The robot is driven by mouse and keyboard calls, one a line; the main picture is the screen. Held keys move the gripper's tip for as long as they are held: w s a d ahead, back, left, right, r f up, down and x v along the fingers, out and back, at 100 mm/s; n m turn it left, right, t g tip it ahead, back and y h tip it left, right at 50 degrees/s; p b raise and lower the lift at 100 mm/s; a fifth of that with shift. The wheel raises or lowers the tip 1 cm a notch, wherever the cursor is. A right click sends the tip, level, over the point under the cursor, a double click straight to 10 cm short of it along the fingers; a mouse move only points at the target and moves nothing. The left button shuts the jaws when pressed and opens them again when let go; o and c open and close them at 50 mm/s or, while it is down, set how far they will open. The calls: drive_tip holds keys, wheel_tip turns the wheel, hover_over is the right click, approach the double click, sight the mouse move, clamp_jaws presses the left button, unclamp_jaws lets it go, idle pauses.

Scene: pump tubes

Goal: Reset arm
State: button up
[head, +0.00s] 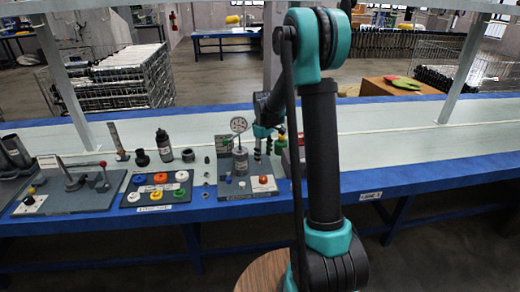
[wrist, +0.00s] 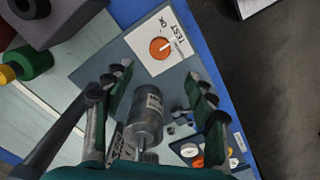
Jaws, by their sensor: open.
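My gripper (head: 264,150) is above the test stand on the workbench, just right of the round gauge (head: 238,125). In the wrist view the gripper (wrist: 162,88) is open, with dark ridged fingers apart on both sides. A grey cylinder with a printed label (wrist: 148,110) shows between the fingers; I cannot tell how far below them it is. Beyond it is a white panel marked TEST and OK (wrist: 165,30) with an orange knob (wrist: 160,47); the knob also shows in the head view (head: 262,180). My arm hides part of the bench.
Left on the bench (head: 420,184) are a board with coloured rings (head: 157,190), a lever fixture (head: 76,178) and a dark bottle (head: 163,145). A red-and-dark block (head: 291,155) is close to my gripper's right. The bench right of my arm is mostly clear.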

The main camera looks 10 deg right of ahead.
drive_tip(key=s+d+m+t, duration=0.2)
drive_tip(key=s+m, duration=0.2)
drive_tip(key=s, duration=1.1)
drive_tip(key=s+d+r+m+t, duration=0.1)
drive_tip(key=s+m, duration=0.4)
drive_tip(key=s, duration=1)
drive_tip(key=shift+d+t, duration=0.55)
drive_tip(key=shift+t, duration=0.05)
